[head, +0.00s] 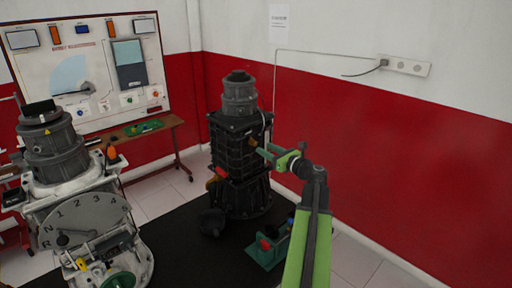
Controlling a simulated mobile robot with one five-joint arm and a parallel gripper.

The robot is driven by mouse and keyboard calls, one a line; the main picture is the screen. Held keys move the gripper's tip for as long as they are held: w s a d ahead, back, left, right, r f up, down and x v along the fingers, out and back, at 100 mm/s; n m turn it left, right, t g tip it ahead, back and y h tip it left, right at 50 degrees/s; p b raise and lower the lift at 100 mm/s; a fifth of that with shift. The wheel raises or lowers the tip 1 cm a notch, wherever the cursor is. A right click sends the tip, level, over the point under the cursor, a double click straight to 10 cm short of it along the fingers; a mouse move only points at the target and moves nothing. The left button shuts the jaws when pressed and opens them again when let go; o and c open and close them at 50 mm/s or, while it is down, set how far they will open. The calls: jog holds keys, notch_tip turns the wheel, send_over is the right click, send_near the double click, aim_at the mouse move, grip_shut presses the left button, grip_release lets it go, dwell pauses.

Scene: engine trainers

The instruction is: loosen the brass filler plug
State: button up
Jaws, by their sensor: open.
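The dark engine trainer (229,172) stands upright on the black mat, with a ribbed cylinder on top. A small brass-coloured spot, possibly the filler plug (253,142), shows on its right side. My green arm reaches up from the bottom right, and my gripper (262,151) is at that side of the trainer, close to the spot. The gripper is open. At this size I cannot tell whether its jaws are around the plug, touching it or just in front of it. The gripper hides part of the trainer's side.
A second trainer (70,205) with a numbered dial stands at the left. A green device with a red part (268,246) sits on the mat (185,243) near my arm. A display board (90,70) and table stand behind. A socket strip (404,66) is on the right wall.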

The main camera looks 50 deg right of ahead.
aim_at(256, 143)
jog(key=w, duration=0.5)
jog(key=shift+w+d, duration=0.2)
jog(key=shift+w, duration=0.1)
jog(key=shift+c, duration=0.4)
